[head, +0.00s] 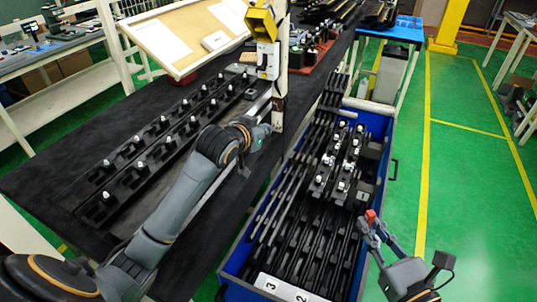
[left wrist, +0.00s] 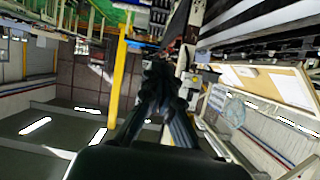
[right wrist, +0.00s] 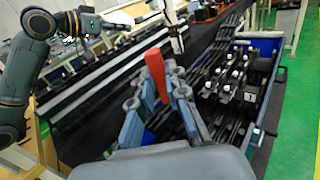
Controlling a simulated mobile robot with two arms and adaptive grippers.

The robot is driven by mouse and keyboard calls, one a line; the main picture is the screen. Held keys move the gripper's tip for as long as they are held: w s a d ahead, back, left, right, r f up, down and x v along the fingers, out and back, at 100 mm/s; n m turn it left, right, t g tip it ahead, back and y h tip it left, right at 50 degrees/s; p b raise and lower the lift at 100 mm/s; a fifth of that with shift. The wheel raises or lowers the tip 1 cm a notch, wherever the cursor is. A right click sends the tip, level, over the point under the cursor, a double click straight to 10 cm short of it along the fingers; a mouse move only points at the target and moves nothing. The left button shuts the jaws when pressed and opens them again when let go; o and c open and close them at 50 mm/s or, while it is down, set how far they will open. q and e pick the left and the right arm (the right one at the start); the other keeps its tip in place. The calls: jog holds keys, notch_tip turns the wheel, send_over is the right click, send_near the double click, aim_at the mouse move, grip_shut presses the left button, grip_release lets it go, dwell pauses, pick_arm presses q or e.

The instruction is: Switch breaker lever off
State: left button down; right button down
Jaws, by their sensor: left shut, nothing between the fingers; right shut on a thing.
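A white switch box (head: 267,61) is fixed to the upright post, below a yellow unit (head: 262,22). I take it as the breaker; its lever is too small to make out. My left gripper (head: 264,133) is beside the post, below the box and apart from it. Its fingers are together and empty, and they also show in the left wrist view (left wrist: 156,80). My right gripper (head: 371,226) is over the blue bin, shut on a red piece (head: 370,216). The red piece stands up between the fingers in the right wrist view (right wrist: 155,75).
The blue bin (head: 233,262) holds black rails and dark trim parts with white clips. The black table (head: 45,187) carries long dark strips with white clips (head: 150,150). A tilted board (head: 165,42) stands behind. Green floor (head: 470,190) at right is clear.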

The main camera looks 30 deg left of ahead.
jog(key=shift+s+d, duration=0.35)
pick_arm(q)
jog(key=shift+g, duration=0.5)
jog(key=s+d+f, duration=0.1)
jog(key=f, duration=0.1)
jog(key=s+d+f, duration=0.1)
jog(key=s, duration=0.1)
jog(key=shift+s+d+f, duration=0.15)
jog(key=shift+d+f, duration=0.05)
jog(key=shift+f, duration=0.2)
